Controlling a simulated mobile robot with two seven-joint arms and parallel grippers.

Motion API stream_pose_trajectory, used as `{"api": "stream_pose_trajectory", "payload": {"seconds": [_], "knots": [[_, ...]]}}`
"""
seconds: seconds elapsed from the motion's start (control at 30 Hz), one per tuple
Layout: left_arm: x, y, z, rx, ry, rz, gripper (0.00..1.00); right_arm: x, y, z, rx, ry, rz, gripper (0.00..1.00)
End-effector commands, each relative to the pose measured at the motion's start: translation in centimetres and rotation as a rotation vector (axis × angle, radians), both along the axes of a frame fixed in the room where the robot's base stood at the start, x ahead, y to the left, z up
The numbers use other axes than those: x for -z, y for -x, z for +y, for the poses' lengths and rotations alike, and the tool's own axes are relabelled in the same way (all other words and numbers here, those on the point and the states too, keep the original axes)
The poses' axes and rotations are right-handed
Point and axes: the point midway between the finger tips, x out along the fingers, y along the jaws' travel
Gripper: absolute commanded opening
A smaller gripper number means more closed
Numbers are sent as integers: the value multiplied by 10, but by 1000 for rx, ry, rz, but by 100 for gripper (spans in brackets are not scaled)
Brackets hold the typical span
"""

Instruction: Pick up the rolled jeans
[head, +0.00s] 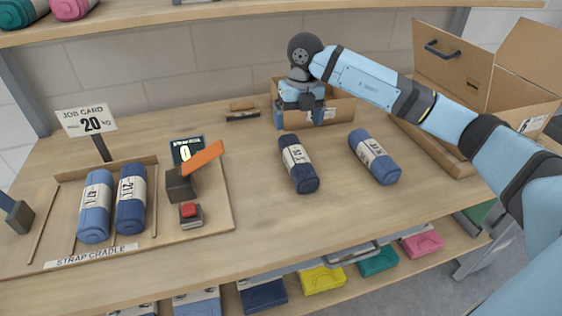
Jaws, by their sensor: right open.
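A dark navy rolled pair of jeans (298,163) with a pale printed band lies on the middle of the wooden table. A lighter blue roll (375,157) lies to its right. Two more rolls, a light blue one (95,206) and a dark blue one (131,198), lie side by side in the strap cradle (215,213). My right gripper (300,114) is open and empty, fingers down, behind the navy roll and apart from it, in front of a small cardboard box. Only a tip of what seems my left gripper (18,215) shows at the left edge.
The small cardboard box (342,111) stands at the back and a large open carton (480,75) at the right. The cradle board bears a red button (190,211) and an orange lever (203,157). A job card sign (87,120) reads 20. Clear table lies in front of the loose rolls.

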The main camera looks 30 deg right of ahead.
Motion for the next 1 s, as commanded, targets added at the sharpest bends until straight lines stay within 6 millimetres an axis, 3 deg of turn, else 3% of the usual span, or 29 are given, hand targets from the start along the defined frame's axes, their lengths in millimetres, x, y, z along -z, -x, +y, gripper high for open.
{"api": "stream_pose_trajectory", "payload": {"seconds": [0.13, 0.5, 0.77, 1.0], "knots": [[-2, -1, 0, 1, 0, -6, 0, 5, -1, -10, 24, 43, -1, 94], [2, 2, 5, 11, -15, -2, 0, 71, -1, -7, 22, 38, -1, 94], [5, 2, 4, 9, -14, 4, 0, 87, -1, -5, 19, 36, -2, 94], [3, 2, 1, 2, -4, 4, 0, 121, -1, -2, 19, 36, 0, 94]]}}
